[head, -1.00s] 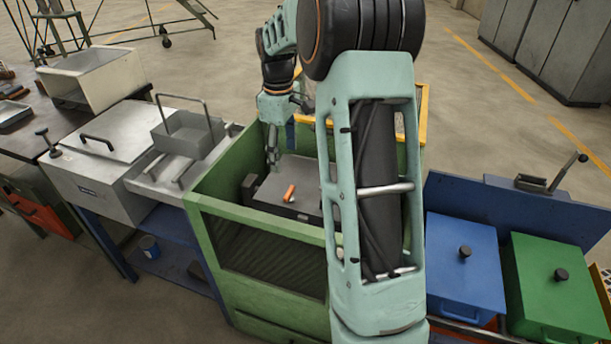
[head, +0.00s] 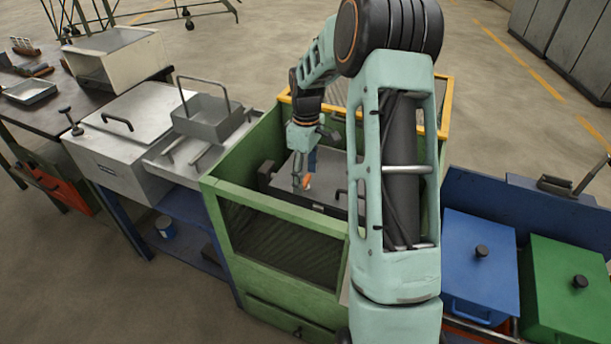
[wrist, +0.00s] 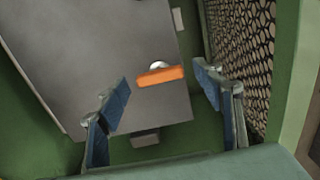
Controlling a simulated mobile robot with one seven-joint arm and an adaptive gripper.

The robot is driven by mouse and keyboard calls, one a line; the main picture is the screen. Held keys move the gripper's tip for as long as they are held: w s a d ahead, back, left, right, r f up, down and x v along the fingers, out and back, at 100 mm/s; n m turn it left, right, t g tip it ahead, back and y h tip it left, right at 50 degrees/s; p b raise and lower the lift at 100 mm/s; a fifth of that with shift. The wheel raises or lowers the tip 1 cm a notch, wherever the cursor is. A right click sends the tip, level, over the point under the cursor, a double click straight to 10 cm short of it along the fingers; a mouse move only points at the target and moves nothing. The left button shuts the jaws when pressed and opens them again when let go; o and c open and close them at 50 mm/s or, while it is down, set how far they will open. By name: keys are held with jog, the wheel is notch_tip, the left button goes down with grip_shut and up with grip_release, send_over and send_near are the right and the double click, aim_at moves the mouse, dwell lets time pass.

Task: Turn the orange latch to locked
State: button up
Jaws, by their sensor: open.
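The orange latch (wrist: 160,76) is a short bar on a pale round pivot, on a flat grey lid (wrist: 95,50) inside the green enclosure. In the wrist view it lies nearly level across the picture, between the two blue-padded fingers of my gripper (wrist: 162,97) and a little beyond their tips. My gripper is open, and I see no contact with the latch. In the head view my gripper (head: 301,180) reaches down into the enclosure and partly covers the latch (head: 307,182).
The green enclosure (head: 290,215) has solid and mesh walls close around my gripper; a mesh wall (wrist: 240,45) is near the right finger. A grey metal box (head: 125,125) stands left. Blue (head: 480,255) and green (head: 570,290) lidded bins stand right.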

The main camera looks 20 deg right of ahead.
jog(key=shift+f, duration=0.15)
jog(key=shift+c, duration=0.4)
jog(key=c, duration=1.1)
jog(key=shift+m, duration=0.5)
jog(key=m, duration=0.3)
jog(key=shift+m, duration=0.4)
jog(key=m, duration=0.4)
jog(key=shift+m, duration=0.3)
jog(key=m, duration=0.4)
jog(key=shift+m, duration=2.2)
